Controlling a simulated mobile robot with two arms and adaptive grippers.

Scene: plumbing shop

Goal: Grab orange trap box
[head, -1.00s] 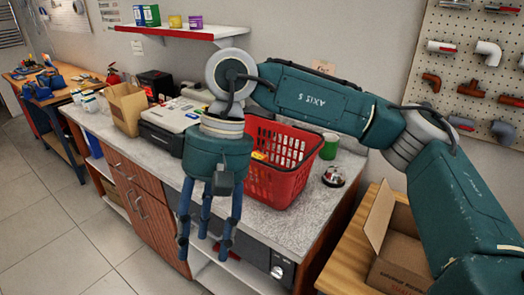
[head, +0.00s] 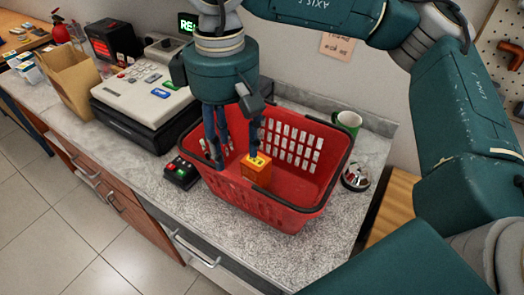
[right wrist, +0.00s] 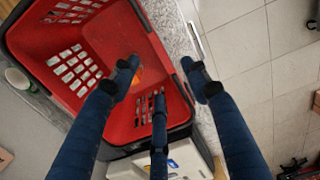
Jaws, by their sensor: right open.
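The orange trap box (head: 257,171) is small, with a yellow top, and sits inside the red basket (head: 262,208) on the counter. In the right wrist view only an orange sliver of the box (right wrist: 137,74) shows behind a finger. My right gripper (head: 236,155) points down over the basket with its blue fingers spread, open and empty. Its fingertips are close to the box, mostly to its left in the head view; whether any touches cannot be told. The right wrist view shows the fingers (right wrist: 160,80) apart over the basket's edge. My left gripper is not in view.
A cash register (head: 145,92) and a paper bag (head: 68,85) stand left of the basket. A small black device (head: 181,173) sits close to its left side. A green mug (head: 347,122) and a bell (head: 356,176) are at right. The counter front is clear.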

